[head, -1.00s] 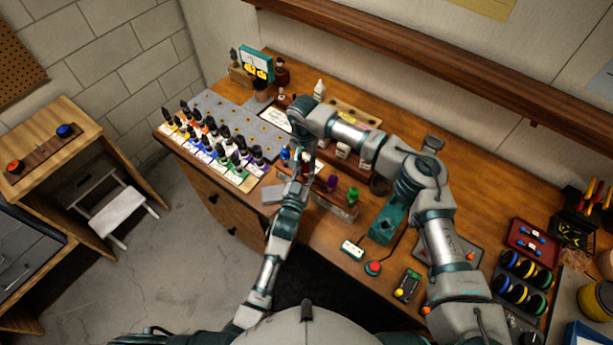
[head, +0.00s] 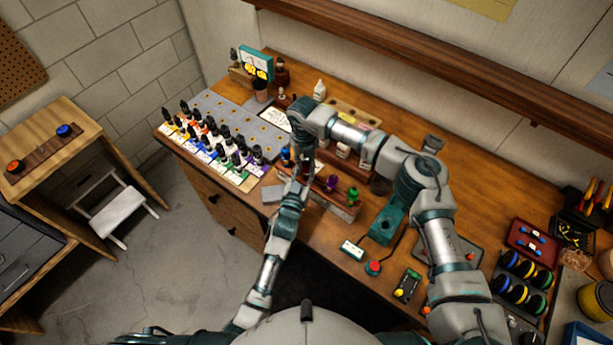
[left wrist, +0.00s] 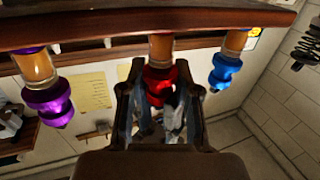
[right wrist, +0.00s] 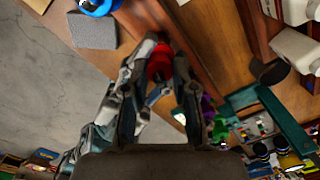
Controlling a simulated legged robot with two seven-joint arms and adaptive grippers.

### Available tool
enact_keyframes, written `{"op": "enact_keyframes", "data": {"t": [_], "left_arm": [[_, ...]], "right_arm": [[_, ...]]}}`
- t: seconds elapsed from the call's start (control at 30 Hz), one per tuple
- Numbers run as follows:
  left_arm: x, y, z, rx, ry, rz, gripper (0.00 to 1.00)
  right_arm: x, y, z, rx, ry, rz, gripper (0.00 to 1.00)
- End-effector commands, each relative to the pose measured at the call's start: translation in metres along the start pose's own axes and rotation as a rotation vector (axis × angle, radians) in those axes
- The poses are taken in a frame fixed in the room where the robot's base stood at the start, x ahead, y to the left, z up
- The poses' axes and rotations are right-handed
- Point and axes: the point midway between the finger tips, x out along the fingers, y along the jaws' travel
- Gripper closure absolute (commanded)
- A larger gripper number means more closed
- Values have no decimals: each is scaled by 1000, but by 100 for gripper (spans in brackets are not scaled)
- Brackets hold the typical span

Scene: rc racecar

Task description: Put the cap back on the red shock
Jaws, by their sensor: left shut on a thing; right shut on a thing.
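The red shock (left wrist: 158,80) has an amber body and hangs upside down in the left wrist view, between a purple shock (left wrist: 50,100) and a blue shock (left wrist: 226,70). My left gripper (left wrist: 160,68) is shut around its red part. My right gripper (right wrist: 163,58) is shut on a red piece, apparently the cap (right wrist: 159,66), in the right wrist view. In the head view both grippers meet at the shock stand (head: 335,207) and hide most of the red shock. I cannot tell whether cap and shock body touch.
The blue shock (head: 285,154) stands close to the left of the grippers. The purple shock (head: 331,182) and a green shock (head: 352,194) stand to the right. A grey block (head: 271,194) lies left of the stand. Several dark-capped bottles (head: 215,145) fill the left of the bench.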

Motion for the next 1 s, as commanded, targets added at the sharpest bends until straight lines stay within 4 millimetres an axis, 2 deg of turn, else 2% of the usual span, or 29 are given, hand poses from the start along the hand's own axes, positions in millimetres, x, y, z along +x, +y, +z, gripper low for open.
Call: {"op": "enact_keyframes", "data": {"t": [0.13,0.4,0.43,0.5,0.83,1.0], "left_arm": [[-1,4,0,-3,1,6,100],[-1,4,1,-3,0,7,100],[-1,4,1,-3,0,7,100],[-1,4,1,-3,0,6,100],[-1,2,1,-2,-1,3,100],[0,1,0,-1,0,2,100]], "right_arm": [[-2,-3,4,105,-14,-2,100],[-2,-4,4,112,-15,-3,100],[-2,-4,4,112,-15,-3,66],[-2,-4,4,111,-14,-2,48],[-2,-2,2,105,-7,-2,48],[-17,-2,2,104,-9,-2,48]]}}
